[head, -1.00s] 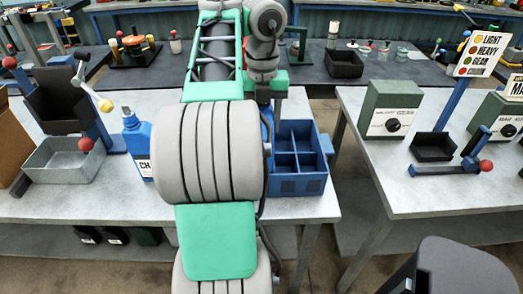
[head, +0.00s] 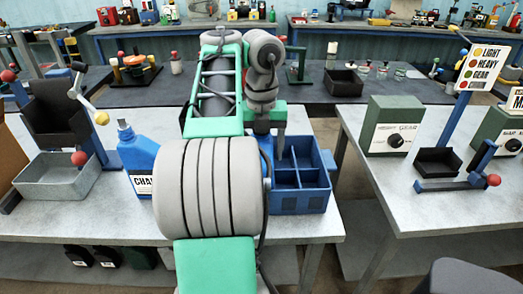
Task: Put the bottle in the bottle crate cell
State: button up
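A blue bottle (head: 140,158) with a white label, partly reading "CHA", stands upright on the near table, left of my arm; my arm hides its right side. The blue bottle crate (head: 302,200) stands on the same table, right of my arm. Its visible cells look empty; my arm hides its left part. My gripper (head: 275,130) points down at the crate's back left, mostly hidden behind my arm. I cannot tell whether its fingers are open or shut, or whether it holds anything. A blue patch beside it is too covered to identify.
A grey bin (head: 55,180) and a dark tilted hopper with a red-knobbed lever stand at the left. A gap separates this table from the right table (head: 400,205), which holds a green gear box (head: 392,128) and a blue lever stand. Bare tabletop shows before the crate.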

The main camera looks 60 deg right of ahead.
jog(key=shift+o, duration=0.2)
notch_tip(320, 180, up, 12)
jog(key=p, duration=1.1)
jog(key=shift+r+p, duration=0.25)
jog(key=shift+p, duration=0.05)
jog(key=w+a+f+n+h, duration=0.15)
jog(key=w+a+n, duration=0.4)
jog(key=n, duration=0.55)
jog(key=w+a+f+n+t, duration=0.1)
jog(key=w+a+f+n, duration=0.2)
jog(key=w+a+n, duration=0.5)
jog(key=w+a+f+n+h, duration=0.1)
jog(key=w+a+f+n, duration=0.15)
jog(key=a+n, duration=0.7)
jog(key=a+f+n+t+y, duration=0.1)
jog(key=a+f+n, duration=0.2)
jog(key=a+n, duration=0.4)
jog(key=a+f+n+t+y, duration=0.1)
jog(key=a+f+n, duration=0.3)
jog(key=a+n, duration=0.4)
jog(key=n, duration=0.5)
jog(key=shift+s+f+t, duration=0.2)
jog(key=shift+f+t, duration=0.05)
jog(key=shift+t, duration=0.05)
jog(key=shift+n+y, duration=0.25)
